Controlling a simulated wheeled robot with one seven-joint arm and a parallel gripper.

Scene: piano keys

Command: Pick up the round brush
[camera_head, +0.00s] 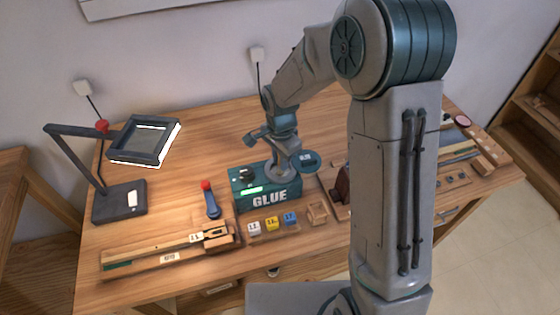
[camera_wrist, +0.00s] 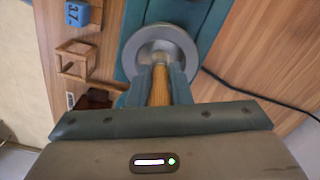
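My gripper (camera_head: 281,148) is over the teal glue box (camera_head: 268,200), pointing down at a grey round pot (camera_head: 283,172) on its top. In the wrist view the two teal fingers (camera_wrist: 161,74) sit close against both sides of a wooden handle (camera_wrist: 160,88), which looks like that of the round brush. The handle runs down into the grey pot, whose wide rim (camera_wrist: 184,41) shows around it. The brush's lower end is hidden in the pot. No gap shows between the fingers and the handle.
A magnifier lamp (camera_head: 120,203) stands at the left. A red-topped blue tool (camera_head: 211,200), a wooden key piece (camera_head: 165,257), several numbered cubes (camera_head: 271,223) and a small wooden frame (camera_head: 317,213) lie in front and left. A dark cable (camera_wrist: 262,94) crosses the table.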

